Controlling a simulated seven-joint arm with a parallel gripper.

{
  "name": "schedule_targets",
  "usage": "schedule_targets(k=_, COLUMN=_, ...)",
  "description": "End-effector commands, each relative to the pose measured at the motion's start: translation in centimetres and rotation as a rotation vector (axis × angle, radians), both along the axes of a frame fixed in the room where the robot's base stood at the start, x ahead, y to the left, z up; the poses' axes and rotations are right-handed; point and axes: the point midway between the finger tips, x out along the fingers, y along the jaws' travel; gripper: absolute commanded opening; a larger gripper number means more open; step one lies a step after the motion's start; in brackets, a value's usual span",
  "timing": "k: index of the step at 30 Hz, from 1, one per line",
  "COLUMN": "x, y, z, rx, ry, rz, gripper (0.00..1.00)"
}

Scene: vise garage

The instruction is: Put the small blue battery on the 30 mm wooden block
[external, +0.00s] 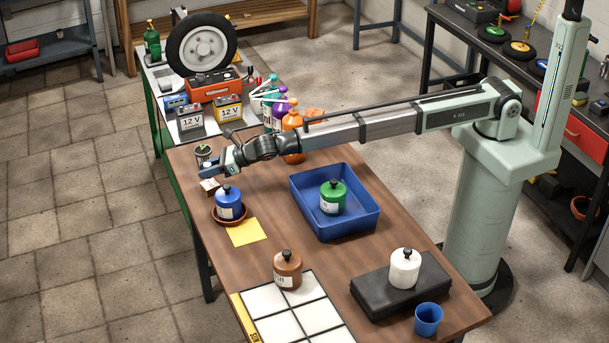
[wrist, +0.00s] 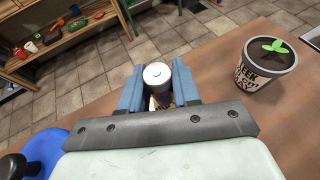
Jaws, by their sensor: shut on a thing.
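My gripper (external: 208,171) is low over the far left corner of the wooden table. In the wrist view its two blue fingers (wrist: 158,70) are shut on a small cylinder with a pale round top, the battery (wrist: 156,75); its darker side shows only partly between the fingers. In the external view the fingers hide most of it. A small light-and-brown piece, apparently the wooden block (external: 210,187), lies just below the gripper. A tan patch shows under the battery in the wrist view, but I cannot tell whether they touch.
A plant cup (wrist: 267,65) stands right of the fingers in the wrist view. A blue jar (external: 228,204) on a brown saucer stands close to my gripper, with a yellow note (external: 247,232) beside it. A blue tray (external: 354,222) holds a green jar. The table edge is near.

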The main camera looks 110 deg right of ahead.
Motion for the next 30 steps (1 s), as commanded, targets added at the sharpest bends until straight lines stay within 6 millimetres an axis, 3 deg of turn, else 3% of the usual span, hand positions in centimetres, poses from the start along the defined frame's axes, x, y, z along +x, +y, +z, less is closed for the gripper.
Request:
schedule_targets(k=6, x=0.0, y=0.0, z=-2.5, rx=-0.001, ry=0.0, rz=0.0, gripper=0.01)
schedule_targets(k=18, x=0.0, y=0.0, z=-2.9, rx=0.0, ry=0.0, rz=0.0, gripper=0.01)
schedule_targets(k=19, x=0.0, y=0.0, z=-2.9, rx=0.0, ry=0.0, rz=0.0, gripper=0.34)
schedule_targets(k=26, x=0.0, y=0.0, z=-2.8, rx=0.0, ry=0.0, rz=0.0, gripper=0.56)
schedule_targets(k=30, x=0.0, y=0.0, z=-2.8, rx=0.0, ry=0.0, rz=0.0, gripper=0.57)
